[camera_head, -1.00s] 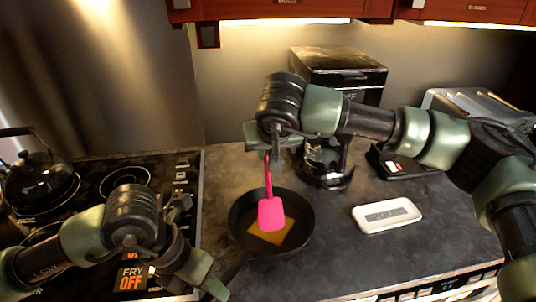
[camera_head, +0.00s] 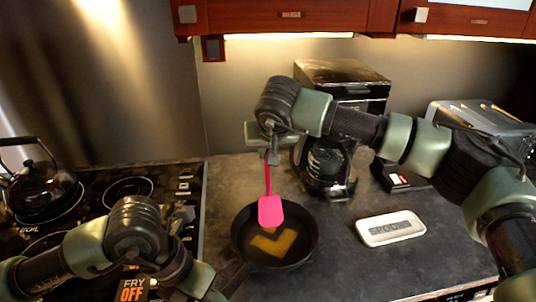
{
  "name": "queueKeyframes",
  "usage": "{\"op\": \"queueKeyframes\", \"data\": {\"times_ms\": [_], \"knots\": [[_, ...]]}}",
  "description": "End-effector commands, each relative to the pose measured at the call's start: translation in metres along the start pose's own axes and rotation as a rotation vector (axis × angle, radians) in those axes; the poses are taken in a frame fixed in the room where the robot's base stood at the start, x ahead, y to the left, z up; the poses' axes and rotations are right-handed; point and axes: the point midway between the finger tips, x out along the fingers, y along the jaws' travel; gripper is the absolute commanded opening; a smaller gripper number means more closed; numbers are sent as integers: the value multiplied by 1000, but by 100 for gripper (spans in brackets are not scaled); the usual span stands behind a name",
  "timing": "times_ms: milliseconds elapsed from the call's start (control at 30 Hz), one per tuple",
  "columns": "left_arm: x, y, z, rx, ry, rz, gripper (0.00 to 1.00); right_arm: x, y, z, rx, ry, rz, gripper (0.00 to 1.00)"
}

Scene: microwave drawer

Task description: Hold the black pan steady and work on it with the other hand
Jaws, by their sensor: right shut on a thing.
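The black pan (camera_head: 244,242) sits on the dark counter just right of the stovetop, with its handle running toward the lower left. A flat yellow-orange piece (camera_head: 283,243) lies in the pan, partly hidden by a pink spatula (camera_head: 270,211). My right gripper (camera_head: 270,157) is shut on the spatula's upper end, with the spatula's head hanging down over the pan. Whether the head touches the yellow piece cannot be told. My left gripper (camera_head: 205,284) is at the pan's handle at the lower edge; its fingers are mostly hidden, so its grip is unclear.
A black kettle (camera_head: 42,190) stands on the stovetop (camera_head: 95,190) at left. A coffee maker (camera_head: 340,85) is behind the pan. A white tray-like item (camera_head: 390,228) lies on the counter at right, and a toaster (camera_head: 480,118) stands behind it.

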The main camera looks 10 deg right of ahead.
Motion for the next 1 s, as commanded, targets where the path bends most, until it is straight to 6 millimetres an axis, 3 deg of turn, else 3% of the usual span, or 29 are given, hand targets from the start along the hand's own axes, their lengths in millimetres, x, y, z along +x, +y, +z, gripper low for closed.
{"op": "queueKeyframes", "data": {"times_ms": [167, 1000], "knots": [[-1, -1, 1, 1, -2, -1, 0, 2, 1, -2, -1, 1, 2, 0], [0, 0, 1, 0, -2, 0, 0, -27, 0, 41, -3, -5, 1, 0]]}}
